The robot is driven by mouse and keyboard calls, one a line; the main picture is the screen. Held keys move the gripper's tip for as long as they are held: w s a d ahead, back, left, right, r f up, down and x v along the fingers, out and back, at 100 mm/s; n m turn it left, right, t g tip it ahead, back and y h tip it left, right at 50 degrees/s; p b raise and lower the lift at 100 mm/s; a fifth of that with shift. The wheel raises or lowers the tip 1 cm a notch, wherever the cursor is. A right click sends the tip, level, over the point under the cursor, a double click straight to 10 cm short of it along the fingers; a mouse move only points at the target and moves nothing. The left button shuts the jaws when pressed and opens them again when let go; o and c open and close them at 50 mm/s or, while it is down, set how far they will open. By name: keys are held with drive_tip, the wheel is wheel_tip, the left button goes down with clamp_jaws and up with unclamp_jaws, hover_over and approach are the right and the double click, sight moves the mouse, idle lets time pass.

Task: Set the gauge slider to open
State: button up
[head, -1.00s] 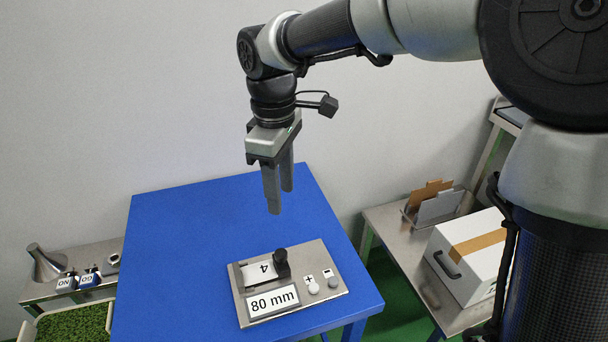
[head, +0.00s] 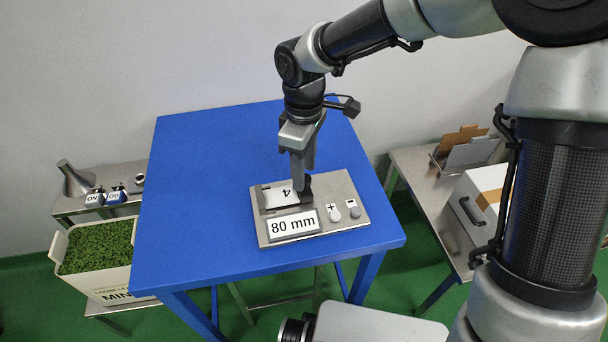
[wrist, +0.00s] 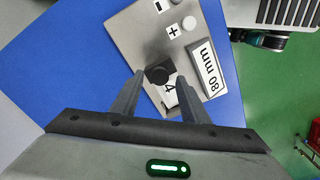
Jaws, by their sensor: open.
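The gauge (head: 352,190) is a flat grey metal plate on the blue table (head: 215,190). It carries a display reading "80 mm" (head: 293,224), a plus button (head: 335,214) and a minus button (head: 354,210). The black slider knob (head: 306,192) is at the right end of a slot with a white strip marked "4" (head: 280,195). In the wrist view the knob (wrist: 158,74) shows between and just beyond the fingertips. My gripper (head: 302,184) is open and points down over the knob. In the head view the fingers partly hide the knob; contact cannot be told.
The blue tabletop around the gauge is clear. At right a metal side table (head: 420,178) holds a white box (head: 480,215) and a card holder.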

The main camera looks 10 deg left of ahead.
drive_tip(key=shift+f, duration=0.7)
clamp_jaws()
drive_tip(key=shift+w+d+r+p, duration=0.1)
drive_tip(key=shift+w+d+p, duration=0.2)
drive_tip(key=shift+d, duration=0.2)
drive_tip(key=shift+w+d+r+p, duration=0.1)
drive_tip(key=shift+w+d+p, duration=0.1)
drive_tip(key=shift+d+p, duration=0.25)
drive_tip(key=shift+w+d+f, duration=0.1)
drive_tip(key=shift+d+f, duration=0.05)
unclamp_jaws()
wheel_tip(320, 180, up, 17)
drive_tip(key=p, duration=0.3)
drive_tip(key=shift+r, duration=0.2)
